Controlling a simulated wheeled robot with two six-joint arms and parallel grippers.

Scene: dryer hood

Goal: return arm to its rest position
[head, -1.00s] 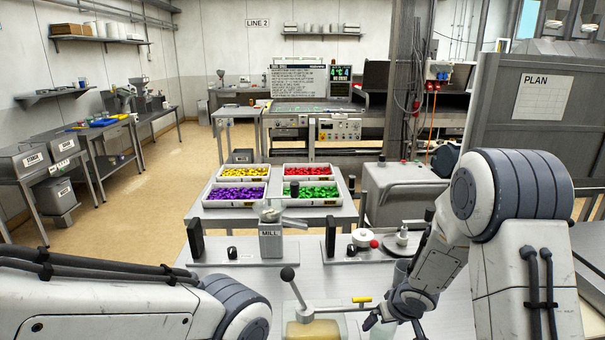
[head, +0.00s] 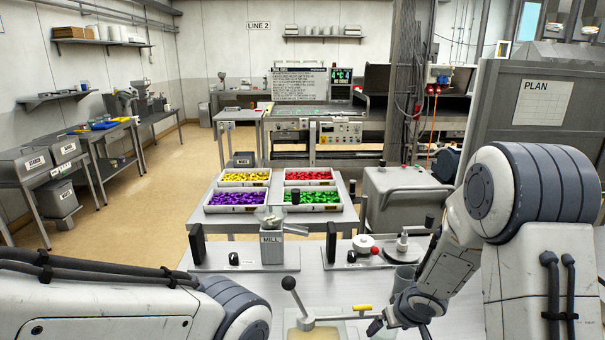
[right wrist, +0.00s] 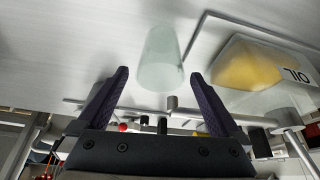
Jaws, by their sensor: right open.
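My right gripper (head: 398,328) is low in the head view, over the front of the metal table (head: 340,290). In the right wrist view its two dark fingers (right wrist: 160,76) are spread, with nothing held between them. A pale translucent cup (right wrist: 162,58) shows beyond the fingertips, apart from them. A grey cup-like shape (head: 403,278) stands beside my right forearm in the head view, partly hidden by it. My left arm comes in from the left, but its gripper is out of view.
A container marked OIL (right wrist: 260,65) shows in the wrist view. Behind are a mill (head: 271,245) and trays of coloured pieces (head: 236,209).

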